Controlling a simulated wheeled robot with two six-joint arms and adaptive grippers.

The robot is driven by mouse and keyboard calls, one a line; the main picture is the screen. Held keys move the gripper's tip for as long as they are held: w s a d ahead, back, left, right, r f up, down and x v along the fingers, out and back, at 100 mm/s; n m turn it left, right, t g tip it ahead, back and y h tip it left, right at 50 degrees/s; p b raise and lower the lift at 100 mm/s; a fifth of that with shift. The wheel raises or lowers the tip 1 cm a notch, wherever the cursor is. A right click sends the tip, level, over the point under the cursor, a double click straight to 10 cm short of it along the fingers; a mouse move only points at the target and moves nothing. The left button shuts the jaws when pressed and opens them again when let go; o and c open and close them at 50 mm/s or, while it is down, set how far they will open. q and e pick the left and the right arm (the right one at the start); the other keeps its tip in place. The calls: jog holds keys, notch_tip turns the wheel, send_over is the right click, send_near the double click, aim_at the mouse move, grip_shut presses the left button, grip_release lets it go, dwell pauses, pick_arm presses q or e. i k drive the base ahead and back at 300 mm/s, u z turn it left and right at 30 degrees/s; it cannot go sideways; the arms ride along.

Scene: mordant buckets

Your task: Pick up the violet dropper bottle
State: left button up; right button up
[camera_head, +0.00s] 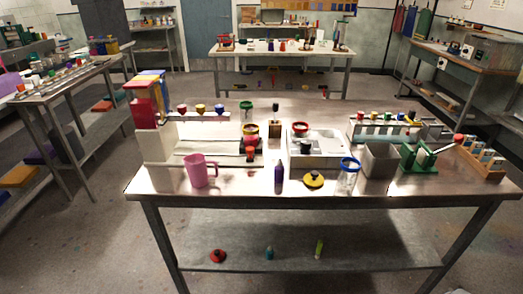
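A slim violet bottle (278,175), which looks like the violet dropper bottle, stands upright near the front edge of the metal table (225,188), about the middle. Its top is narrow and too small to make out in detail. Nothing touches it that I can see.
A pink jug (200,170) stands left of the bottle. To its right are a yellow lid with a dark knob (313,180), a blue-rimmed jar (348,174) and a grey container (380,160). Behind are a red-topped item (250,152) and a white scale (318,158).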

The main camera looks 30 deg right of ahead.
aim_at(279, 169)
jog(key=u, duration=2.2)
jog(key=k, duration=0.85)
jog(key=z, duration=1.45)
